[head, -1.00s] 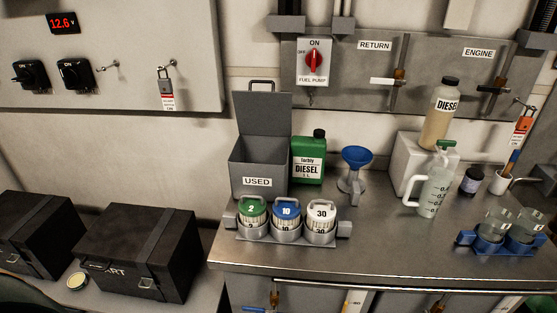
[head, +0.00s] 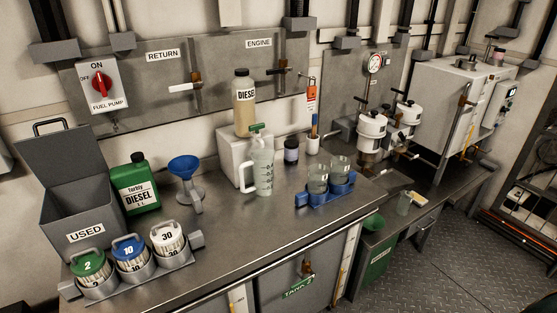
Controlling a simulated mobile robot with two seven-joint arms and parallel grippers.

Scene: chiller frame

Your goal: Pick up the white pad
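A small pale, flat piece (head: 419,198) lies on the low dark bench at the right, just right of a small clear beaker (head: 404,204). It may be the white pad, but it is too small to tell. No other white pad is clear in view. Neither of my grippers shows in the head view.
The steel counter (head: 235,235) holds a grey USED bin (head: 85,236), a green diesel can (head: 134,188), a blue funnel (head: 185,168), a filter rack (head: 132,278), a jug (head: 263,172) and a blue cup holder (head: 326,192). A green bin (head: 374,262) stands beside it. The right floor (head: 470,255) is open.

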